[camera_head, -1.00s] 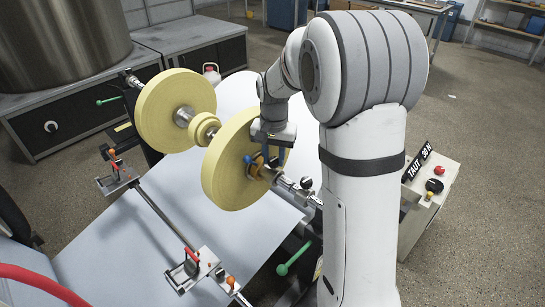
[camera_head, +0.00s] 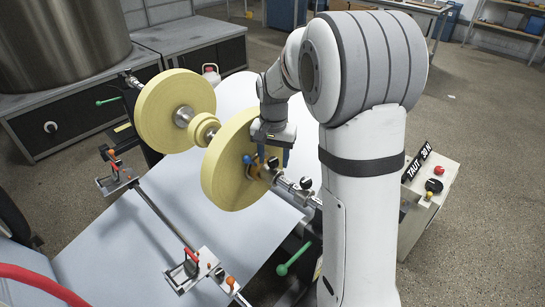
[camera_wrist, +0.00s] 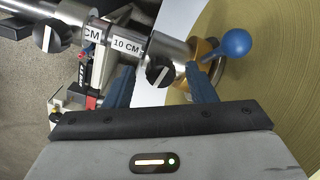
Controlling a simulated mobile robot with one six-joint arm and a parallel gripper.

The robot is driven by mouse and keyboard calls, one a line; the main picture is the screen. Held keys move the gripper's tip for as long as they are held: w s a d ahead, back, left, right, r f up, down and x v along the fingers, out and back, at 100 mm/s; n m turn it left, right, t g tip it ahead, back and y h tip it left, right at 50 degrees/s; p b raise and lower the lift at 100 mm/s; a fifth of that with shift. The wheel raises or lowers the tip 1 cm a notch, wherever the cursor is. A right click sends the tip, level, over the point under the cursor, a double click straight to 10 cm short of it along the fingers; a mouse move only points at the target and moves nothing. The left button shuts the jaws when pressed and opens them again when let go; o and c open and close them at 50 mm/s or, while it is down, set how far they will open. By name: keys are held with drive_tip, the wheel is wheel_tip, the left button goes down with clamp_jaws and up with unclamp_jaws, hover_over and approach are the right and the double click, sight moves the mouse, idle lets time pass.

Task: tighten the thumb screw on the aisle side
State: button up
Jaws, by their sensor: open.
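A steel shaft carries black-and-white thumb screws. One thumb screw (camera_wrist: 160,71) sits by the "10 CM" label, close to the yellow roll; it also shows in the head view (camera_head: 273,162). A second thumb screw (camera_wrist: 52,35) sits further out along the shaft, and in the head view (camera_head: 306,183) it is right of the gripper. I cannot tell from labels which is the aisle side. My gripper (camera_wrist: 160,82) is open, its blue fingers to either side of the nearer thumb screw, empty. It also shows in the head view (camera_head: 273,157). Whether the fingers touch anything is unclear.
A blue ball handle (camera_wrist: 236,43) on a brass collar stands beside the right finger. The yellow roll (camera_head: 228,170) is just left of my gripper. A control box (camera_head: 430,195) reading "TAUT 30 N" stands right. White paper (camera_head: 140,255) spreads below.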

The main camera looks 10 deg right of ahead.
sight(274, 159)
drive_tip(key=shift+r, duration=0.15)
wheel_tip(274, 159, up, 7)
drive_tip(key=shift+r, duration=0.2)
drive_tip(key=shift+r, duration=0.1)
drive_tip(key=shift+s+r, duration=0.1)
drive_tip(key=shift+s, duration=0.3)
drive_tip(key=s+f+n+t, duration=0.1)
drive_tip(key=s+n+t, duration=0.2)
drive_tip(key=s, duration=2)
drive_tip(key=n, duration=0.3)
drive_tip(key=shift+f, duration=0.35)
